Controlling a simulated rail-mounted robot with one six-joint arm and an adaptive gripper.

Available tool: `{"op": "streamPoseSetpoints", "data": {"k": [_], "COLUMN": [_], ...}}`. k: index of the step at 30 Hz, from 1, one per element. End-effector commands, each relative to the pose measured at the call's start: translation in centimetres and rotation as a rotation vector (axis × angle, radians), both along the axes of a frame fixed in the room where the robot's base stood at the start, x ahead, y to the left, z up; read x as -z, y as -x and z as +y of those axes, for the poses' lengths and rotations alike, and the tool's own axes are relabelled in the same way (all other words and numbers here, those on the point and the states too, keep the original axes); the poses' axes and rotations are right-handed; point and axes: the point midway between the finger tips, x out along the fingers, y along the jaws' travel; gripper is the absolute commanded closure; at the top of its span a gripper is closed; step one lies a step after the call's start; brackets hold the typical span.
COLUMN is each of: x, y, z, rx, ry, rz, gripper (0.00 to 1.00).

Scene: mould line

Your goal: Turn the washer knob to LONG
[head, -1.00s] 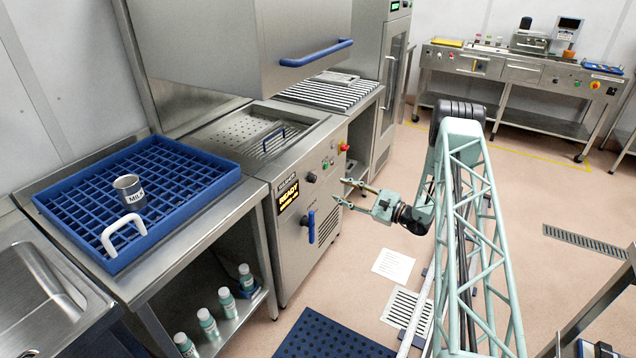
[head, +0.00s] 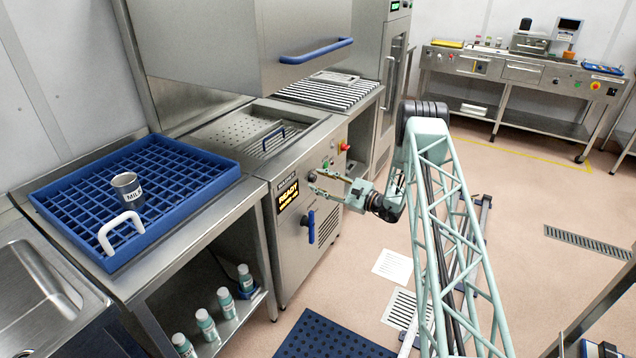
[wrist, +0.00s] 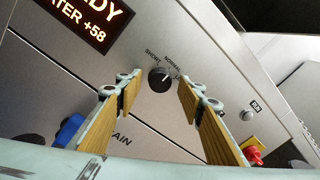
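The washer (head: 288,262) is a steel machine with a READY display (head: 288,193) on its front panel. In the wrist view the black washer knob (wrist: 159,77) sits on the panel, with SHORT and NORMAL printed around it. Its pointer mark lies toward NORMAL, and any LONG label is hidden by a finger. My gripper (head: 316,181) reaches the front panel from the right. In the wrist view its wood-faced fingers (wrist: 155,95) are apart, one on each side of the knob, with visible gaps. Whether the tips reach the panel is unclear.
A blue handle (head: 311,227) marked DRAIN sits below the display. A red button (head: 344,147) and a small RUN button (wrist: 246,115) lie to the right on the panel. A blue rack (head: 190,207) with a metal mug (head: 129,189) stands on the left bench.

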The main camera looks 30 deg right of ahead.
Motion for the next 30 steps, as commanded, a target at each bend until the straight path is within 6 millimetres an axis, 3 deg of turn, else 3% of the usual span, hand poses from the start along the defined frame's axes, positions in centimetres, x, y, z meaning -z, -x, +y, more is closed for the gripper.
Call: {"op": "streamPoseSetpoints", "data": {"k": [14,22,30], "x": [-0.02,0.00,0.01], "y": [-0.54,-0.52,-0.51], "z": [0.35,0.35,0.35], "rx": [0.000,0.000,-0.001], "ry": [0.000,0.000,-0.008], "rz": [0.000,0.000,0.006], "gripper": [0.65,0.89,0.89]}}
